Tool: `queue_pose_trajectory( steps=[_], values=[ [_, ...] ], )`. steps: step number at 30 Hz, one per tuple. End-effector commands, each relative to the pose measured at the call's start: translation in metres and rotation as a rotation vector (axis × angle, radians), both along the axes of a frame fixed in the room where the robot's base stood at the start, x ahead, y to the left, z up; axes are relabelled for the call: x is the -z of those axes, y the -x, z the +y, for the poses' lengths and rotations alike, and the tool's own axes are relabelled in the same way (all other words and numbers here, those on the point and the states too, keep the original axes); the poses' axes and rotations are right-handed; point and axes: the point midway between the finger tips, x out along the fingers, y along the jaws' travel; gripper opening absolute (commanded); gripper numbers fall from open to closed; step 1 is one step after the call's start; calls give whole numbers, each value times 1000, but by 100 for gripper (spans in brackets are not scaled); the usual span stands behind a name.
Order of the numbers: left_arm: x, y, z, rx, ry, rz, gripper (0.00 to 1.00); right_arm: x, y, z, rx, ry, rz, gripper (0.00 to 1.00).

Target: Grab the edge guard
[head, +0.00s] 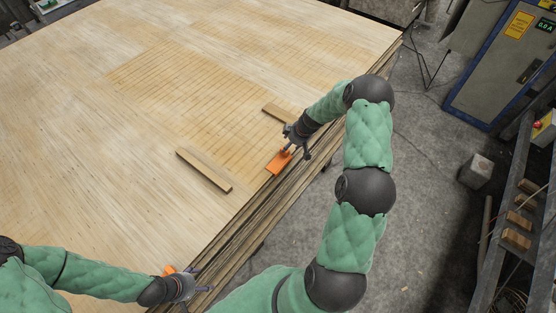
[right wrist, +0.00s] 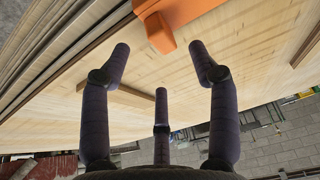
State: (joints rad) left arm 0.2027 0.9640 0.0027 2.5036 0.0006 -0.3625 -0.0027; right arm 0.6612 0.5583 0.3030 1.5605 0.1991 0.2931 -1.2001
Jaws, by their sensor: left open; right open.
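An orange edge guard (head: 278,163) lies at the right edge of the veneer stack (head: 110,150). My right gripper (head: 297,151) is just above and beside it. In the right wrist view the orange guard (right wrist: 183,12) is partly cut off at the top, beyond the open fingers of my right gripper (right wrist: 159,58), with nothing between them. A second orange piece (head: 168,270) shows at the stack's near edge, partly hidden by my left gripper (head: 199,280). That gripper is open; whether it touches the piece I cannot tell.
One wooden strip (head: 204,170) lies on the stack, and another (head: 279,114) lies near my right gripper. A grey concrete floor (head: 420,180) runs along the stack's right side. A cabinet (head: 500,70) and a shelf rack (head: 515,220) stand at the right.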

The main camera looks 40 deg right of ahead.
Motion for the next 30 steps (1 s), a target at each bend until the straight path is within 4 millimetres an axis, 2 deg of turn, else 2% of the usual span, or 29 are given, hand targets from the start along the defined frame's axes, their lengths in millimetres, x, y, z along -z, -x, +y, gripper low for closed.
queue_pose_trajectory(
  steps=[5,15,25,26,30],
  values=[
    [3,0,0,0,0,-1,72,10,-4,1,1,1,-1,61],
    [18,0,0,0,0,-1,72,52,-15,4,0,1,0,61],
    [18,0,0,0,0,-1,72,56,-17,5,1,1,-1,61],
    [18,-1,0,0,0,-1,72,56,-17,5,1,1,-1,55],
    [18,0,0,0,0,-1,72,56,-17,5,1,1,-1,16]
  ],
)
